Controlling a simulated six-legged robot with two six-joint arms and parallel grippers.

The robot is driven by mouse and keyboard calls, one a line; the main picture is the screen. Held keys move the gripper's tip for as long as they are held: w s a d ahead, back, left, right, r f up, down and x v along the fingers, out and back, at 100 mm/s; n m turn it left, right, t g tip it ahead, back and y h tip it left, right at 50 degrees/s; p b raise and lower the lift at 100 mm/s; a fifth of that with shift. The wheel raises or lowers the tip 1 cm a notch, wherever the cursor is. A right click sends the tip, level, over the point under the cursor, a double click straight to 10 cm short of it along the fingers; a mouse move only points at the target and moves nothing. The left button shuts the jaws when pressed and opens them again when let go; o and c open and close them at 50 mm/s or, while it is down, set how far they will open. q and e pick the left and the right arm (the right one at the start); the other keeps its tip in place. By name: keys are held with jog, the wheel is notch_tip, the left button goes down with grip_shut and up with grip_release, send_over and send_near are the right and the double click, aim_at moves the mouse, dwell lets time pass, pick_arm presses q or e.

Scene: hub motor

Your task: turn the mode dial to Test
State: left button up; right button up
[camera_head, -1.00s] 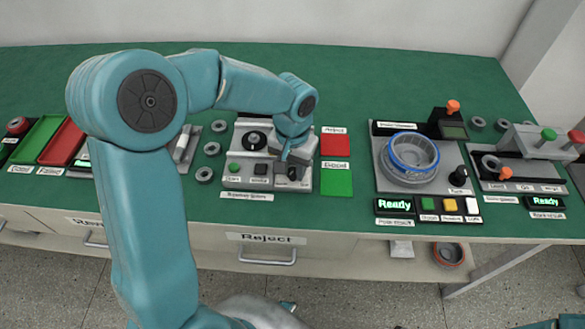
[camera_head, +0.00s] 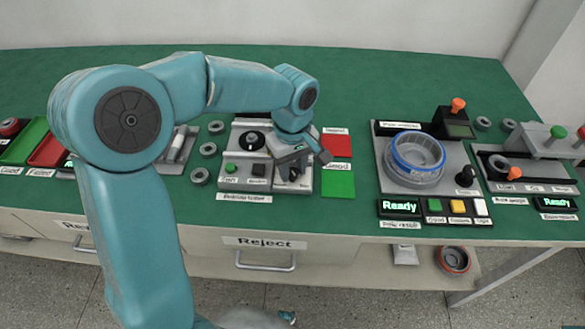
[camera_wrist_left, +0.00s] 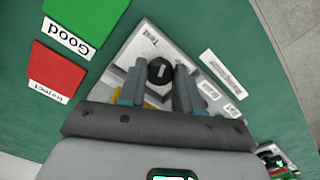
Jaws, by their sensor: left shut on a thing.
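The mode dial is a round black knob with a white pointer mark (camera_wrist_left: 160,72) on the grey tester panel (camera_head: 232,172). In the left wrist view the word Test is printed on the panel just above the dial. My left gripper (camera_wrist_left: 158,88) has one finger on each side of the dial and is shut on it. In the head view the left gripper (camera_head: 294,173) reaches down to the right front of the tester, and its body and fingers largely hide the dial. My right gripper is not in view.
A red Reject pad (camera_head: 337,146) and a green Good pad (camera_head: 339,185) lie right of the tester. Several dark rings stand to its left. A station with a blue-rimmed ring (camera_head: 417,152) is further right. The green bench behind is clear.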

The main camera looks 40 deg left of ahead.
aim_at(292, 171)
pick_arm(q)
jog(key=shift+w+a+r+n, duration=0.1)
jog(key=shift+w+n, duration=0.05)
jog(key=shift+n, duration=1.05)
jog(key=shift+n+b, duration=0.3)
jog(key=o, duration=1)
jog(key=shift+o, duration=0.2)
notch_tip(292, 171, up, 16)
jog(key=p, duration=0.3)
jog(key=shift+r, duration=0.15)
